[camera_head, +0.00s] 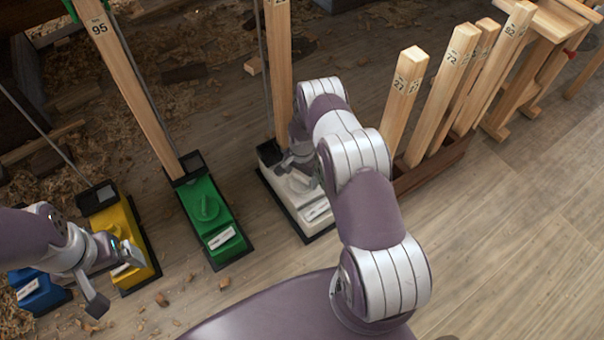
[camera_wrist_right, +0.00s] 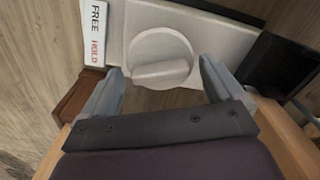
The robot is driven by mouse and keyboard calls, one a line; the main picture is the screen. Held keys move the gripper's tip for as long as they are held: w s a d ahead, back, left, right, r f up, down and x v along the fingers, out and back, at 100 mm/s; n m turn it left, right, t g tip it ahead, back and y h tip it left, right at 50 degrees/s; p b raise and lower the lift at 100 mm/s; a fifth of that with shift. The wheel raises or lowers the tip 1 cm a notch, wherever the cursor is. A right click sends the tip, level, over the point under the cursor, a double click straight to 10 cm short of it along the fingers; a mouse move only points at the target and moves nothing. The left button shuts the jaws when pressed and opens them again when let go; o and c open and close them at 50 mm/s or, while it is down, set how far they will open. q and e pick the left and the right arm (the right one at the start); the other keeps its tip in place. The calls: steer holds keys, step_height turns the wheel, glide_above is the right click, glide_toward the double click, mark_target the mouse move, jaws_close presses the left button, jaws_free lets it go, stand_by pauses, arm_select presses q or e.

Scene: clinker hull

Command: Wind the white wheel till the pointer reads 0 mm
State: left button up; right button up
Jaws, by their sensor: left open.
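The white wheel (camera_wrist_right: 160,62) is a round knob with a raised grip bar, on top of the white unit (camera_head: 313,226). In the right wrist view its bar lies crosswise between the fingers of my right gripper (camera_wrist_right: 161,76). These fingers are apart, one near each end of the bar, and do not look closed on it. In the head view my right gripper (camera_head: 293,160) is over the white unit and its arm hides part of it. My left gripper (camera_head: 114,277) is open over the yellow unit (camera_head: 140,265). I cannot make out a pointer or scale reading.
A FREE/HOLD plate (camera_wrist_right: 93,33) sits beside the wheel. A green unit (camera_head: 207,215) with a post marked 95 stands between yellow and white. A blue unit (camera_head: 40,293) is far left. A rack of numbered wooden posts (camera_head: 440,160) stands right.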

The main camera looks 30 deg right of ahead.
mark_target(302, 176)
step_height(302, 176, up, 13)
steer(key=p, duration=0.6)
steer(key=shift+f+p, duration=0.15)
steer(key=shift+p, duration=0.15)
